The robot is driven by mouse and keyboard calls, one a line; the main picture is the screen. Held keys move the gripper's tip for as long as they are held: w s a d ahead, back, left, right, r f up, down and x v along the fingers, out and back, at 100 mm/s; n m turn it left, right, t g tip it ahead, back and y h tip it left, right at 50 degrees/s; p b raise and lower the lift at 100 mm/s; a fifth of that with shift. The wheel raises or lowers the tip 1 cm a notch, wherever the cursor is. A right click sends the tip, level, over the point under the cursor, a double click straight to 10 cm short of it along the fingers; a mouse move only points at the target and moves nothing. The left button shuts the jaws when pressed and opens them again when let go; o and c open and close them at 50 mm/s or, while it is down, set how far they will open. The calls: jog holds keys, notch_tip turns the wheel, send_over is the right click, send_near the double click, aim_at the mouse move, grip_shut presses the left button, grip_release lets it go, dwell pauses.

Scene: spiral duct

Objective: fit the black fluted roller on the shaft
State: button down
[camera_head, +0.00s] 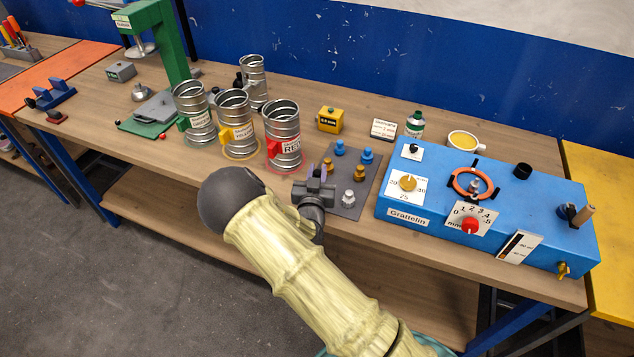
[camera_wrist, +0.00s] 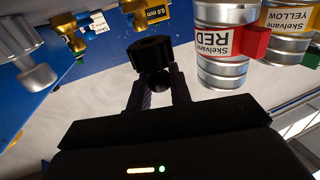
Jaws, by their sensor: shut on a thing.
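A black ring-shaped piece with a hole (camera_wrist: 152,52), which looks like the roller, sits between my fingertips in the wrist view. My gripper (camera_wrist: 156,88) is shut on it; its fluting is too dark to make out. In the head view my gripper (camera_head: 318,178) is over the dark mat (camera_head: 345,205), and the held roller cannot be told apart there. The blue Grattelin machine (camera_head: 410,228) stands to the right, apart from my gripper. It bears an orange ring (camera_head: 472,170) with a small post inside and a dark stub (camera_head: 522,170). I cannot tell which part is the shaft.
Blue, brass and silver pieces (camera_head: 348,198) stand on the mat. The RED duct can (camera_head: 283,145) stands close left of my gripper, with more cans beyond. A yellow block (camera_head: 330,119), a bottle (camera_head: 414,123) and a yellow-filled cup (camera_head: 462,142) stand behind.

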jog(key=shift+f, duration=0.1)
jog(key=shift+f+p, duration=0.45)
jog(key=shift+f, duration=1.5)
jog(key=shift+f, duration=0.2)
jog(key=c, duration=1.3)
grip_release()
jog(key=shift+r, duration=0.15)
jog(key=s+b, duration=0.1)
jog(key=s, duration=0.3)
jog(key=s+b, duration=0.1)
jog(key=s, duration=0.3)
jog(key=s+a+b, duration=0.1)
jog(key=s+b, duration=0.1)
jog(key=s, duration=0.2)
